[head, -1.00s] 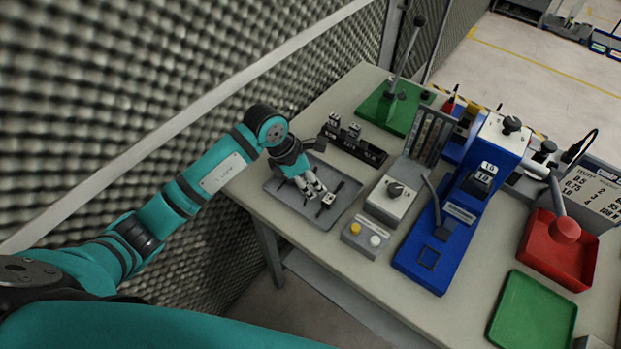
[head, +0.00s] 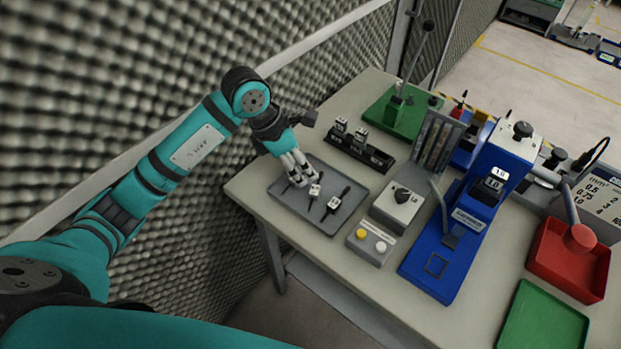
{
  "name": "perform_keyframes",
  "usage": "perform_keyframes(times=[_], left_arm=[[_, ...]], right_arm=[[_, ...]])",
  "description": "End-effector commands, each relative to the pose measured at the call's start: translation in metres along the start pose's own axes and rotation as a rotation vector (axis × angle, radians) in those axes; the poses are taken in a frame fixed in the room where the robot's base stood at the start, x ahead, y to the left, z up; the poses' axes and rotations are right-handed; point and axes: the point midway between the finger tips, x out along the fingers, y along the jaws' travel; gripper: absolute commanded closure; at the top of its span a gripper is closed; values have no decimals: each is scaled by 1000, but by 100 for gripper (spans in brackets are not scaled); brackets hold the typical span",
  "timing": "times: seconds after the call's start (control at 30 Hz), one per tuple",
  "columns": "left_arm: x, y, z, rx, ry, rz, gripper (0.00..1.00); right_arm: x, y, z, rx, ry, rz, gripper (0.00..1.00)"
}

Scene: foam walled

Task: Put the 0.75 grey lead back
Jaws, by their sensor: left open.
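A grey tray (head: 335,222) lies at the near left corner of the bench. On it are dark leads with white tags, one lead (head: 316,190) near the middle and another lead (head: 333,203) to its right. The tag print is too small to read, so I cannot tell which is the 0.75 grey lead. My left gripper (head: 298,177) is open above the tray's left part, just left of the middle lead. Its fingers hide part of the tray; a dark piece shows beneath them. My right gripper is not in view.
A black block rack (head: 362,151) with tagged pieces stands behind the tray. A grey knob box (head: 399,204) and a two-button box (head: 371,246) stand to the right, then a blue press (head: 440,262), a red bin (head: 570,262) and a green tray (head: 543,320). A foam wall is at left.

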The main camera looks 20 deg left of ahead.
Motion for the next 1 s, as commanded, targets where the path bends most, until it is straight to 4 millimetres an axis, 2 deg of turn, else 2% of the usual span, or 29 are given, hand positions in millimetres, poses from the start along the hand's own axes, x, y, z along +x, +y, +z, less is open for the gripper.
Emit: perform_keyframes(times=[0.1, 0.3, 0.8, 0.87, 0.93, 1.0], left_arm=[[-18, 1, 0, 1, -1, 3, 53], [-33, 0, 0, -1, 0, 0, 53], [-33, -1, 1, 0, -3, -4, 53], [-30, -6, 4, 1, -25, -20, 53], [-25, -20, 17, 2, -93, -66, 53], [-20, -46, 39, -4, -218, -151, 53]], right_arm=[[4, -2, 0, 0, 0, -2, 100], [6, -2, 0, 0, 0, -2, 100], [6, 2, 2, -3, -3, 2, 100], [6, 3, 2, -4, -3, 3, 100], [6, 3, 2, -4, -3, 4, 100], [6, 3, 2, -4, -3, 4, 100]])
